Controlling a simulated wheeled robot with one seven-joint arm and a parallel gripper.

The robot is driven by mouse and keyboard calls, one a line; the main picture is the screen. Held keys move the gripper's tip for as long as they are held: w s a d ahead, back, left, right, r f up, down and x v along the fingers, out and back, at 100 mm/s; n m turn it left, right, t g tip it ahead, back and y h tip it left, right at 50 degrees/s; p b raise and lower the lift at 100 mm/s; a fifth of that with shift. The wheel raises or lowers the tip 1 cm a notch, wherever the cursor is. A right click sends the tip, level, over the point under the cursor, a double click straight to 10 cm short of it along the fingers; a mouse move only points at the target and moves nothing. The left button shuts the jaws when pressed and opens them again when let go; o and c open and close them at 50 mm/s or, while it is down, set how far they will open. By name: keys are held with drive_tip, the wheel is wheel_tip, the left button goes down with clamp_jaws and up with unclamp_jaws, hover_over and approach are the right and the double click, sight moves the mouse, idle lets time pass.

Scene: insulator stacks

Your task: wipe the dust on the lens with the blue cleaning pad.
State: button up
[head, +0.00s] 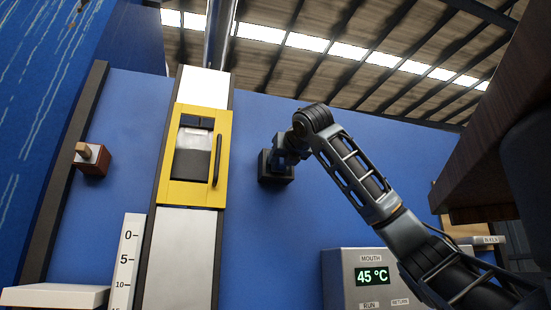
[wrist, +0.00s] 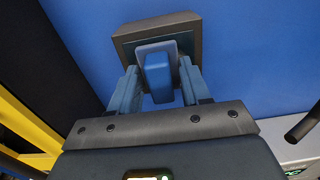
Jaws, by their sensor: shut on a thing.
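The blue cleaning pad (wrist: 158,78) is between the two fingers of my gripper (wrist: 160,82) in the wrist view. The gripper is shut on it. A dark square housing (wrist: 185,27) on the blue wall lies straight ahead of the pad. A grey-blue plate (wrist: 143,52) shows around the pad's far end; I cannot tell if it is the lens or part of the pad. The pad is at or very near the housing face, but contact is unclear. In the head view my gripper (head: 281,157) is at the dark housing (head: 276,179). Any dust is hidden or too small to see.
Left of the housing is a yellow-framed door (head: 223,190) with a window and dark handle. A grey panel (head: 340,265) reading 45 °C stands below right. A red-brown box (head: 94,160) with a wooden knob is far left. Blue wall between door and housing is clear.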

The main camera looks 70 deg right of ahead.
sight(267, 162)
drive_tip(key=shift+s+d, duration=1.3)
drive_tip(key=shift+s, duration=0.05)
drive_tip(key=shift+w+a, duration=1.15)
drive_tip(key=shift+w, duration=0.25)
drive_tip(key=shift+w+a, duration=1.15)
drive_tip(key=shift+w, duration=0.2)
drive_tip(key=shift+s, duration=0.1)
drive_tip(key=b+v, duration=0.1)
drive_tip(key=v, duration=0.5)
drive_tip(key=shift+b, duration=0.3)
drive_tip(key=shift+a, duration=0.1)
drive_tip(key=shift+v, duration=1.4)
